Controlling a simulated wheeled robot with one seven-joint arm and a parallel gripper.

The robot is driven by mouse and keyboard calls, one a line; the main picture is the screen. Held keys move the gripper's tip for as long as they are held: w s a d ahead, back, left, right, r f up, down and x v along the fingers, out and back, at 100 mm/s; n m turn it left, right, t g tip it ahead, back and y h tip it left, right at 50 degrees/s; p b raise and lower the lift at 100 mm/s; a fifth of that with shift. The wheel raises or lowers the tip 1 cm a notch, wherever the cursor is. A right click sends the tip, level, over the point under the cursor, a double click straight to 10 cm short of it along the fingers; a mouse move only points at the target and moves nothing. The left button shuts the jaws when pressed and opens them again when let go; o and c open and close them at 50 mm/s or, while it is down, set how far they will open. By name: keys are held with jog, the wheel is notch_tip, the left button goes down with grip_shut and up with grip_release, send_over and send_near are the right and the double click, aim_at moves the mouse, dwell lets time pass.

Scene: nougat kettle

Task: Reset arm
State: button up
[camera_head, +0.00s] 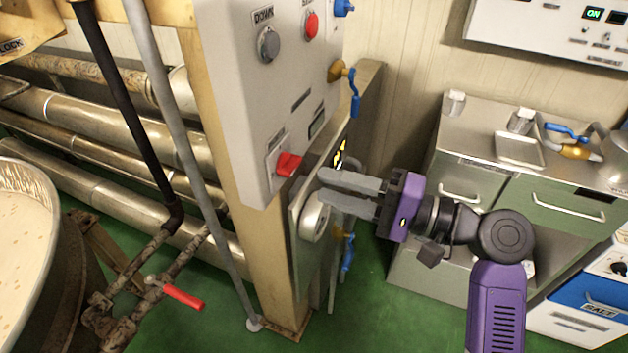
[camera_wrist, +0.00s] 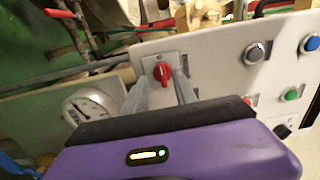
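My purple arm reaches in from the lower right in the head view. My gripper (camera_head: 322,184) has two grey fingers that point left, just below and to the right of a red rotary switch (camera_head: 288,165) on the grey control panel (camera_head: 232,85). The fingers are apart with nothing visible between them. In the wrist view the red switch (camera_wrist: 162,73) shows beyond and between the two finger tips, and the gripper (camera_wrist: 160,88) appears clear of it. A round gauge (camera_head: 314,221) sits just below the fingers, partly hidden by them in the head view.
A kettle of pale nougat (camera_head: 22,220) stands at the left, by pipes and a red-handled valve (camera_head: 183,295). A metal counter (camera_head: 470,140) with drawers is behind my arm on the right. Green floor (camera_head: 380,300) is open below the gripper.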

jog(key=shift+s+d, duration=0.15)
jog(key=shift+d, duration=0.25)
